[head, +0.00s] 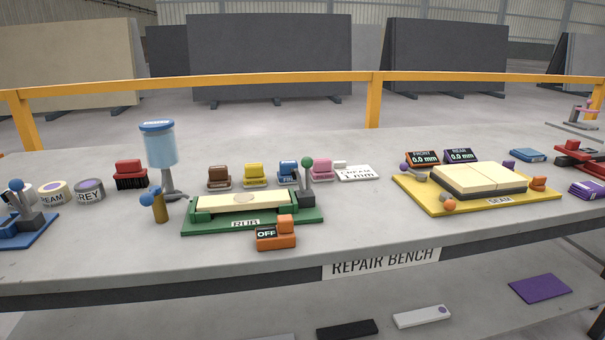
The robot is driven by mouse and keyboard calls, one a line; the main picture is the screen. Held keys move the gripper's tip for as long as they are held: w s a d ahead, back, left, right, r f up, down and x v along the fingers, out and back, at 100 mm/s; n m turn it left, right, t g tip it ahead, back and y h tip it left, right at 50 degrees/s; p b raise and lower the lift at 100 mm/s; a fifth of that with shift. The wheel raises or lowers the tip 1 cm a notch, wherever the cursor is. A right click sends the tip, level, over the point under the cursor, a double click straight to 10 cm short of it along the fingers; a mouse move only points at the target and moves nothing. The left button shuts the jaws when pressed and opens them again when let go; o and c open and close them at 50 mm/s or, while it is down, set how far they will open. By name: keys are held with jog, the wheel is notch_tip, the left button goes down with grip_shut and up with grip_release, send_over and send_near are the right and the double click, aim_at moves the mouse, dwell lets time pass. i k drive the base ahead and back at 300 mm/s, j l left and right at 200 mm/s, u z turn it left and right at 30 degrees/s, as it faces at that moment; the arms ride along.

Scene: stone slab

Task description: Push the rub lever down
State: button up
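The rub lever (308,180) stands upright at the back right of the green RUB station. It has a green ball knob (307,163) on a dark stem and a grey base. The green RUB station (312,216) carries a long cream slab (215,203) with a round patch on it and a "RUB" label (245,223) at the front. An orange box (275,240) with a display reading "OFF" sits at its front right edge. My gripper is not in view.
A blue-topped dispenser (160,150) stands behind left of the station. Several coloured blocks and a white card (357,173) lie behind the lever. A yellow SEAM station (470,205) is at right, a blue lever station (22,230) at far left. Bare bench lies between RUB and SEAM.

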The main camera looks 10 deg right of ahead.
aim_at(308, 163)
jog(key=i+j, duration=0.15)
jog(key=j, duration=0.25)
jog(key=i+j, duration=0.15)
jog(key=j, duration=0.2)
jog(key=i+j, duration=0.15)
jog(key=j, duration=0.25)
jog(key=i+j, duration=0.15)
jog(key=j, duration=0.2)
jog(key=i+j, duration=0.15)
jog(key=j, duration=0.25)
jog(key=z, duration=1.75)
